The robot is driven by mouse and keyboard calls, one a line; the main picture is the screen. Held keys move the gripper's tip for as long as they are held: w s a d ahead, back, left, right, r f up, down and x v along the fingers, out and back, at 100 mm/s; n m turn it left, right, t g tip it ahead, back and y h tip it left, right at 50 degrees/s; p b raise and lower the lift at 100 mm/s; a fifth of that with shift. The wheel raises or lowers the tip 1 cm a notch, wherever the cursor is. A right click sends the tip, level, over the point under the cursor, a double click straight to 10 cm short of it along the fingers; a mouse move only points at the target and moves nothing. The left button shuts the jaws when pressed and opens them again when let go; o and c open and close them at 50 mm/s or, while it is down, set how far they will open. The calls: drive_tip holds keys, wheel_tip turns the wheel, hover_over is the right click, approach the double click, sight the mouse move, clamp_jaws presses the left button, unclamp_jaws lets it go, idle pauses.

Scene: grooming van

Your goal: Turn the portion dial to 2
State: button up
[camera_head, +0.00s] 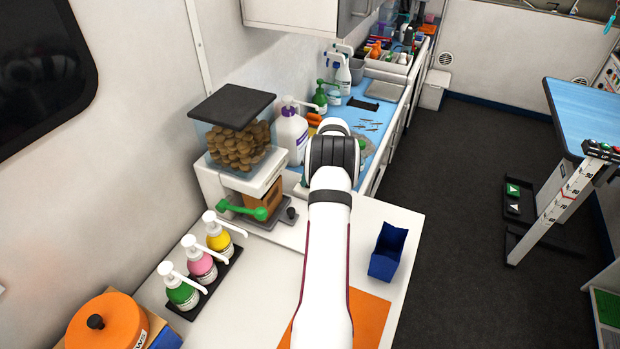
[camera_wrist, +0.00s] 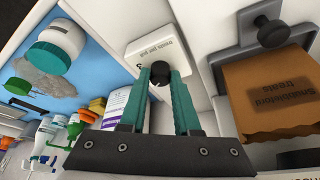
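The treat dispenser (camera_head: 222,180) stands against the wall in the head view, with a clear bin of brown treats under a dark lid. In the wrist view its white panel (camera_wrist: 147,45) reads "treats per pull" upside down. The black portion dial (camera_wrist: 159,75) sits at this panel's edge. The teal fingers of my gripper (camera_wrist: 160,78) stand on both sides of the dial, and the dial fills the narrow gap between their tips. A digit beside the dial is partly covered, and the dial's pointer setting cannot be read. In the head view my arm hides the gripper and dial.
A green-handled lever (camera_head: 257,212) sticks out at the dispenser's front. A brown treats box (camera_wrist: 268,97) stands close to the right of my gripper. Pump bottles (camera_head: 203,262) stand in front of the dispenser. A blue bin (camera_head: 387,252) stands at the counter's right.

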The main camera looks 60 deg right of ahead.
drive_tip(key=o, duration=0.4)
drive_tip(key=shift+o, duration=0.2)
drive_tip(key=v, duration=1.5)
drive_tip(key=shift+r, duration=0.4)
drive_tip(key=shift+s+a, duration=0.1)
